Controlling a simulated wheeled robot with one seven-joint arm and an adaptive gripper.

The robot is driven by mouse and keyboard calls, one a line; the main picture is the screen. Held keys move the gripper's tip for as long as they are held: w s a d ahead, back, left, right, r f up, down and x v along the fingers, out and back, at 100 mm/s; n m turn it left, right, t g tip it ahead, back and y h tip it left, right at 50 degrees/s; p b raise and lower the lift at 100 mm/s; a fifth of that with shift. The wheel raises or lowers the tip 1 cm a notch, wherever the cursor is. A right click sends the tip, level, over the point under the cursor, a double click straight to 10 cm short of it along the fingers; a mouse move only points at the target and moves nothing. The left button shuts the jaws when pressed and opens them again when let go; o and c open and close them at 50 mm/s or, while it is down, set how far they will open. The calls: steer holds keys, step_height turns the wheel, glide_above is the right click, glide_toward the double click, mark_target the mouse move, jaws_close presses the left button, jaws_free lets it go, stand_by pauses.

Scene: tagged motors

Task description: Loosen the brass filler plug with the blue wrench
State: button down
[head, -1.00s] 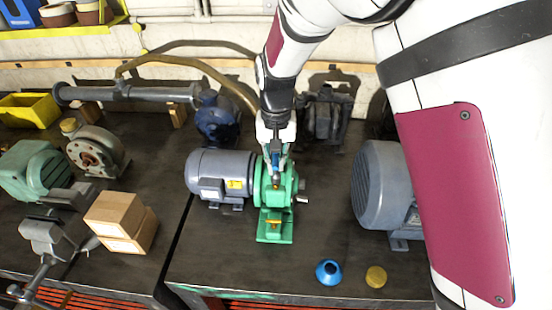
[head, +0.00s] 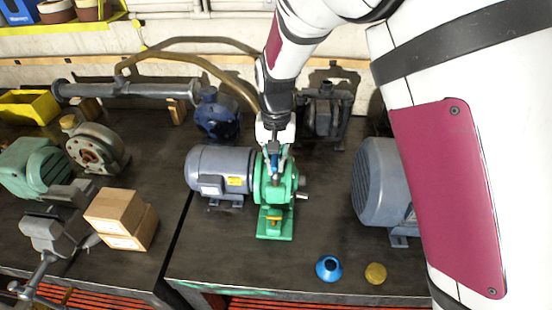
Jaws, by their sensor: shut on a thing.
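My gripper (head: 274,150) points down over the top of the green pump (head: 273,190). It is shut on the blue wrench (head: 275,160), of which only a small blue part shows between the fingers. The wrench's lower end is right at the pump's top. The brass filler plug cannot be clearly made out there; the gripper and wrench cover that spot. I cannot tell whether the wrench is seated on it.
A grey motor (head: 222,172) adjoins the pump on the left. A large grey motor (head: 383,185) stands to the right. A blue funnel-like piece (head: 328,268) and a brass-coloured disc (head: 376,273) lie near the front edge. Cardboard boxes (head: 120,218) sit at left.

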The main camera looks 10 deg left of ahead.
steer(key=shift+f, duration=0.55)
